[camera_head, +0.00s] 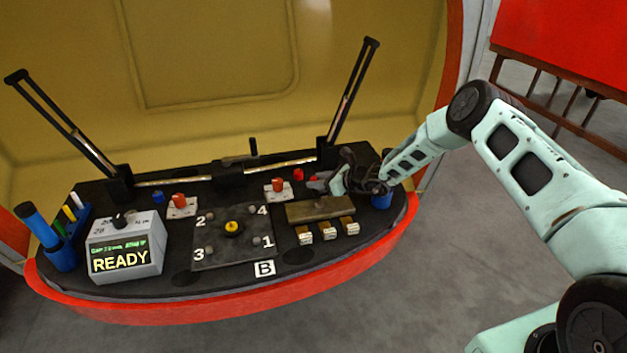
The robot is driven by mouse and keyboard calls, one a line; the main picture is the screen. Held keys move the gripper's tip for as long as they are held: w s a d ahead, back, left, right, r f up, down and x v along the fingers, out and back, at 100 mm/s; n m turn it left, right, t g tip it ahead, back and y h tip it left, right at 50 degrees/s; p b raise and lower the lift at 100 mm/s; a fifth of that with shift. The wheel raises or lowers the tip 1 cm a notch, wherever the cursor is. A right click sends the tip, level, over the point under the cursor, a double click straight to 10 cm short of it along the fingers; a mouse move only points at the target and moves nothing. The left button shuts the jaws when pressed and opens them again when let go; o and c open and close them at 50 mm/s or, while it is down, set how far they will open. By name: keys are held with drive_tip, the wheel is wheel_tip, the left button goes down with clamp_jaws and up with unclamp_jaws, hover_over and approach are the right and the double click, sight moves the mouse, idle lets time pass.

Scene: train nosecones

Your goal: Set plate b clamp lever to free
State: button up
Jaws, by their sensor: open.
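Plate b appears to be the dark square plate (212,254) with corners numbered 1 to 4, a yellow-ringed knob (232,228) at its middle and a white B label (264,268) in front. One red-topped lever or knob on a pale base (180,203) stands behind its left side. Another red-topped one (277,186) stands behind its right side. I cannot tell which is the clamp lever, nor its setting. My gripper (318,183) is open, low over the console's right side, just right of the right red-topped part. Its fingertips are small and partly dark, and contact is unclear.
A grey box (125,250) reading READY stands at left, beside a blue cylinder (48,238). A brown block (320,210) and several small pale blocks (328,231) lie below my gripper. A rail with two tall black arms (350,92) spans the back.

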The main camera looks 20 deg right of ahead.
drive_tip(key=shift+x, duration=1.2)
clamp_jaws()
